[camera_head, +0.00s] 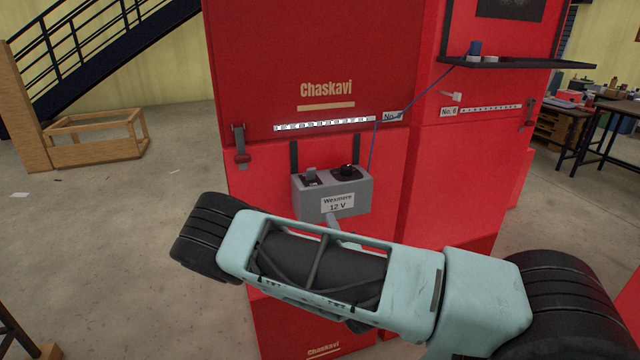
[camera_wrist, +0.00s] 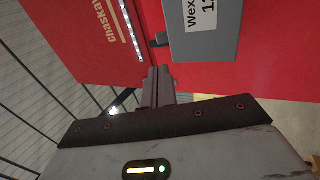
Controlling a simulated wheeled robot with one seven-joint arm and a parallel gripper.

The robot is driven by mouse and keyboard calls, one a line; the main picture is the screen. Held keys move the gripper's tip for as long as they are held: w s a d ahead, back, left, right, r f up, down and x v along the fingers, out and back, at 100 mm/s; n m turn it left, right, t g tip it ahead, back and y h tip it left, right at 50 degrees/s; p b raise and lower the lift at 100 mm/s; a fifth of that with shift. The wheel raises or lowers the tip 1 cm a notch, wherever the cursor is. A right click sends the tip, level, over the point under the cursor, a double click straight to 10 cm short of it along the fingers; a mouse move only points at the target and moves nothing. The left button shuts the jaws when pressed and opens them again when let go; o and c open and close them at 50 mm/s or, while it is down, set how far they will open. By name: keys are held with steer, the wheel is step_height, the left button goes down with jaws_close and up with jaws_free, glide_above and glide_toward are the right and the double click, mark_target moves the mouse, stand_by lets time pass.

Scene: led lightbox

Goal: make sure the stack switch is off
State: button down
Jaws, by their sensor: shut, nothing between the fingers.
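A grey box (camera_head: 361,199) labelled "Wexmere 12 V" hangs on the front of the red cabinet (camera_head: 270,190). Its top carries a small switch-like part (camera_head: 310,174) at the left and a round black knob (camera_head: 346,172) at the right. No label reading "stack" is legible, and the switch's position is too small to tell. My gripper (camera_wrist: 159,72) is shut and empty in the wrist view, its fingertips close to the grey box (camera_wrist: 203,50) and apart from it in the picture. In the head view my arm hides most of the gripper, below the box.
A lit white LED strip (camera_head: 324,125) runs across the cabinet above the box; a dotted strip (camera_head: 490,107) is by the "No. 6" label. A blue cable (camera_head: 373,148) rises from behind the box. A black shelf (camera_head: 515,64) juts out at right. Floor at left is open.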

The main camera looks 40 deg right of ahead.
mark_target(312, 170)
steer(key=p+x, duration=0.6)
steer(key=x, duration=0.7)
steer(key=shift+r+p, duration=0.1)
steer(key=shift+p, duration=0.25)
steer(key=shift+w+d, duration=0.2)
steer(key=shift+w, duration=0.25)
steer(key=shift+w+r+g+p, duration=0.1)
steer(key=shift+r+g+p, duration=0.25)
steer(key=shift+g+p, duration=0.35)
steer(key=shift+w+r+g+y+p, duration=0.2)
steer(key=shift+r+g+y+p, duration=0.35)
steer(key=shift+g+p, duration=0.45)
steer(key=shift+w+d+r+g, duration=0.1)
steer(key=shift+w+r+g, duration=0.1)
steer(key=shift+g, duration=0.4)
steer(key=shift+w, duration=0.15)
